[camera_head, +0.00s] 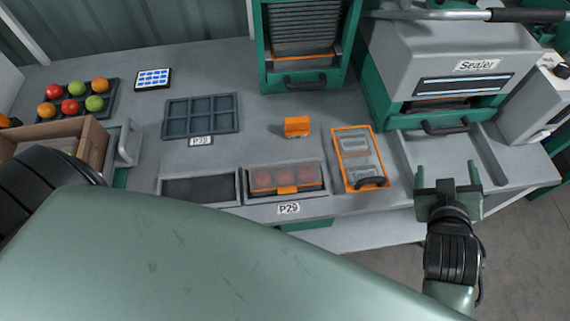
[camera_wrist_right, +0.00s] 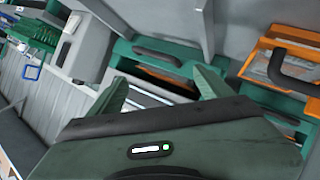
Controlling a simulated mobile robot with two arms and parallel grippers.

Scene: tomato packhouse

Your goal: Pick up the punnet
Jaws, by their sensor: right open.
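The punnet (camera_head: 262,179), a clear container with red tomatoes inside and an orange tab at its front, sits in the right-hand recess of the bench behind the label P29. My right gripper (camera_head: 448,178) is open and empty, well to the right of the punnet, in front of the sealer. The right wrist view shows its two green fingers (camera_wrist_right: 160,84) apart with nothing between them. The punnet cannot be made out in the wrist view. My left arm comes in at the left, but its gripper is hidden.
An orange-framed tray (camera_head: 339,141) with a dark handle lies between punnet and right gripper; its frame also shows in the wrist view (camera_wrist_right: 262,46). An empty recess (camera_head: 199,190) is left of the punnet. Behind are an orange block (camera_head: 296,126), a grey compartment tray (camera_head: 202,115) and the sealer (camera_head: 450,55).

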